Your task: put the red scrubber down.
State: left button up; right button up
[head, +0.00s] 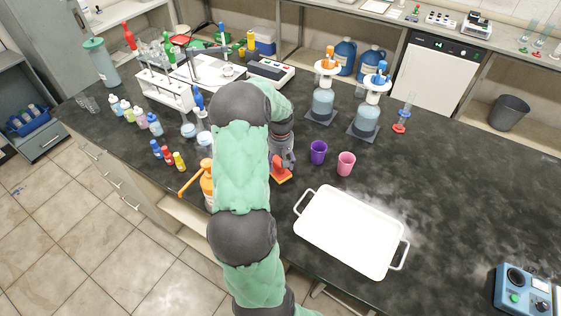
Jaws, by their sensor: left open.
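The red scrubber (281,176) lies at the near side of the dark bench top, between my arm and the cups. Part of it is covered by my left gripper (286,163), which comes down over it from behind my arm. The left gripper's jaws are open, close to the scrubber. I cannot tell whether they touch it. My right gripper is not in view.
A white tray (348,232) lies just right of my arm. A purple cup (318,152) and a pink cup (346,163) stand right of the scrubber. An orange pump bottle (207,186) is partly hidden left of my arm. The bench's right side is mostly clear.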

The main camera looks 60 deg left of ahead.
pick_arm(q)
notch_tip(320, 180, up, 12)
jog(key=p, duration=0.2)
jog(key=shift+p, duration=0.3)
jog(key=shift+r, duration=0.15)
dwell(0.3)
